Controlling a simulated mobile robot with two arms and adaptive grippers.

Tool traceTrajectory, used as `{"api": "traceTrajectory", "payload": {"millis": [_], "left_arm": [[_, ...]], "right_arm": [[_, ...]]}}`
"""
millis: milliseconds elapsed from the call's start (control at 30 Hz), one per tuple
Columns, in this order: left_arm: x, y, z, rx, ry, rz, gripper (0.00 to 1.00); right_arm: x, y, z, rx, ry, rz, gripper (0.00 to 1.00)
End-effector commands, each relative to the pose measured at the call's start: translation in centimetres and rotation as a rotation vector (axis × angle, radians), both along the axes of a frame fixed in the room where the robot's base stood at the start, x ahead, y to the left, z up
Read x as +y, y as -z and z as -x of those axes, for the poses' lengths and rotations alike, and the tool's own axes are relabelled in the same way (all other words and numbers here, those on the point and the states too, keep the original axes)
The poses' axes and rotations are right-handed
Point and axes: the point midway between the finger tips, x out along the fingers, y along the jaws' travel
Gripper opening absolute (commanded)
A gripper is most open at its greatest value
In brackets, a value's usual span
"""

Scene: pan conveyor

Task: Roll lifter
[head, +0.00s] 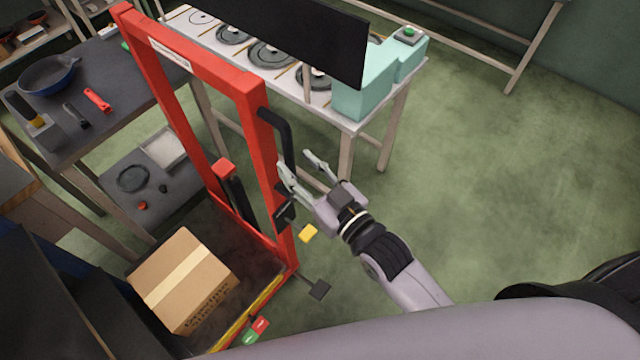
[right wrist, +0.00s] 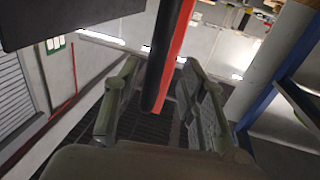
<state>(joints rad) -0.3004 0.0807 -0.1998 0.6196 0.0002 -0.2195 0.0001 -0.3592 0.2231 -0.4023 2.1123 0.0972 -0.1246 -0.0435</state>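The roll lifter has a red upright frame (head: 188,65) with a label on its top bar and a dark platform (head: 255,262). A cardboard box (head: 182,279) sits on the platform. A black handle (head: 288,141) stands out from the right post. My right gripper (head: 302,166) is open, just below and right of the handle's lower part. In the right wrist view, the black handle (right wrist: 158,70) and red post (right wrist: 181,48) show between the two spread fingers (right wrist: 150,105). I cannot tell whether they touch. My left gripper is not in view.
A conveyor table (head: 352,124) with pans and a mint-coloured machine (head: 368,88) stands behind the lifter. A grey worktable (head: 105,68) with a blue pan (head: 49,74) is at left. Green floor at right is clear.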

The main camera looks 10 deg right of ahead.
Motion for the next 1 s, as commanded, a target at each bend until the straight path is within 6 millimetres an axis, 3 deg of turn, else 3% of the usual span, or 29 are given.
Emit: {"api": "traceTrajectory", "payload": {"millis": [200, 400, 1000], "left_arm": [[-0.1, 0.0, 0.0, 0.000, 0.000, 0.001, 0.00], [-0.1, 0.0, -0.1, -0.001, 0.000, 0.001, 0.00], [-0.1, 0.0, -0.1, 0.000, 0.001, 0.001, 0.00]], "right_arm": [[-2.0, 0.1, 4.2, 0.004, -0.002, 0.001, 0.38], [-3.1, 0.1, 6.2, 0.002, -0.001, 0.000, 0.38], [-3.3, 0.0, 6.7, 0.000, -0.001, -0.001, 0.38]]}}
